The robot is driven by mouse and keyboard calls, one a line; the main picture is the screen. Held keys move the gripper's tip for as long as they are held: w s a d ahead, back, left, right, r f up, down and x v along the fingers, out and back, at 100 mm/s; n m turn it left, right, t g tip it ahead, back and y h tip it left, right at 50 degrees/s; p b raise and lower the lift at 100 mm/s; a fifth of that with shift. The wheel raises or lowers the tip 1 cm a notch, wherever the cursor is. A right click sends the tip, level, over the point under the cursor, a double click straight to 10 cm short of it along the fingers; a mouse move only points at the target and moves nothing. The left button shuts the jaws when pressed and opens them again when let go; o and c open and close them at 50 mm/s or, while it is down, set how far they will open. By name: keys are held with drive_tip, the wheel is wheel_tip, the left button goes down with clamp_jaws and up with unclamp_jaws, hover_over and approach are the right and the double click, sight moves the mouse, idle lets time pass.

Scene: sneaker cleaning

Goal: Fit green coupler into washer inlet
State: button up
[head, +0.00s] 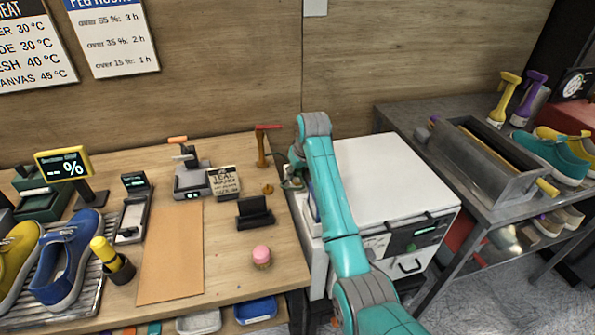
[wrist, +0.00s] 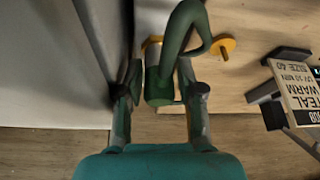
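The green coupler (wrist: 160,88) sits between the two fingers of my gripper (wrist: 162,90) in the wrist view, with a green hose (wrist: 187,22) curving up from it. The fingers appear closed against its sides. In the head view, my gripper is mostly hidden behind my teal arm, at the left side of the white washer (head: 385,170). The washer's grey side (wrist: 55,65) fills the left of the wrist view. I cannot make out the inlet, nor whether the coupler touches it.
An orange tap (head: 262,148) and a small orange disc (head: 268,188) are at the workbench's right edge. A black stand (head: 254,212) and a TEAL WARM card (head: 223,182) are left of them. A metal table (head: 400,110) stands right of the washer.

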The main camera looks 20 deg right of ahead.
drive_tip(key=shift+o, duration=0.5)
drive_tip(key=shift+d+r, duration=0.1)
drive_tip(key=shift+d, duration=0.05)
drive_tip(key=shift+r, duration=0.1)
